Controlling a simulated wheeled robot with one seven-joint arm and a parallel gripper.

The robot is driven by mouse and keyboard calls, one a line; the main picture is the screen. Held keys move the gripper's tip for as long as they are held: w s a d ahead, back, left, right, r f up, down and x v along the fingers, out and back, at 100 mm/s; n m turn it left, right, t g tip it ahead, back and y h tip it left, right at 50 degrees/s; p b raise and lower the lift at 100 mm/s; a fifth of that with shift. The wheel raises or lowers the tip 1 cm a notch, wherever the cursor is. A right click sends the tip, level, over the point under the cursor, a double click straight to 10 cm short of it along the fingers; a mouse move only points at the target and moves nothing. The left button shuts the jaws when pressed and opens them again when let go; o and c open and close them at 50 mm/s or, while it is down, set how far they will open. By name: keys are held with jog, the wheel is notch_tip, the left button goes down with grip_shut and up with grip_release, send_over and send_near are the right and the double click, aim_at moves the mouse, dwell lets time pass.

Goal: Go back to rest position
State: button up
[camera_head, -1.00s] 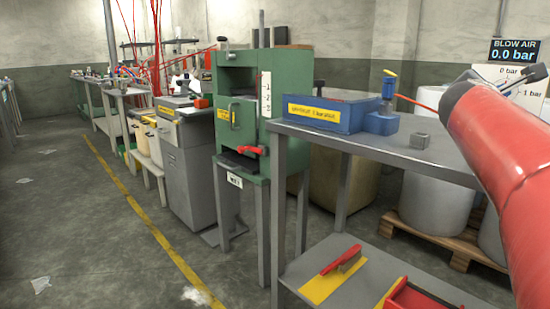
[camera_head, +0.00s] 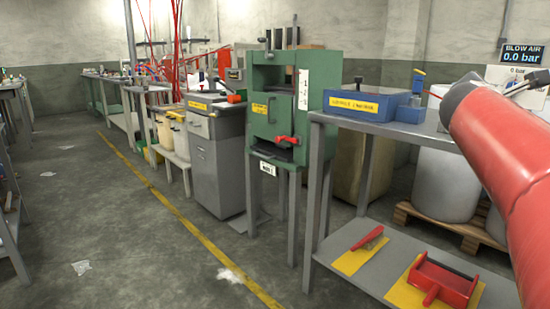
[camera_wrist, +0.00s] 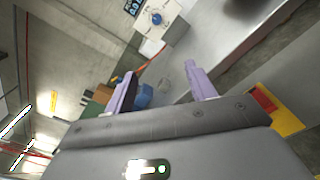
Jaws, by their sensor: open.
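My gripper (camera_wrist: 162,82) shows in the wrist view with its two pale purple fingers spread apart and nothing held between them. My red arm fills the right edge of the head view, and I cannot make out the gripper's fingers there. The grey workbench (camera_head: 385,128) is beside and behind my arm. A blue box with a yellow label (camera_head: 364,104) stands on its top.
The green press (camera_head: 272,105) stands left of the bench. A red dustpan (camera_head: 446,281) and red brush (camera_head: 367,238) lie on yellow patches on the lower shelf (camera_head: 350,285). Grey cabinet (camera_head: 217,170) and further benches line the wall. The floor (camera_head: 120,220) at left is clear apart from scraps.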

jog(key=s+a+f+m+g+y, duration=0.2)
jog(key=s+a+f+m+y, duration=0.2)
jog(key=a+f, duration=0.5)
jog(key=s+a+f+m+g+y, duration=0.2)
jog(key=s+a+f+m+y, duration=0.2)
jog(key=s+a+f+m, duration=0.4)
jog(key=s+a+f+m+g+y, duration=0.2)
jog(key=s+a+f+m+y, duration=0.3)
jog(key=s+a+f, duration=0.5)
notch_tip(320, 180, down, 8)
jog(key=shift+s+a+f+m, duration=0.15)
jog(key=shift+s+a+m, duration=0.2)
jog(key=shift+m, duration=0.15)
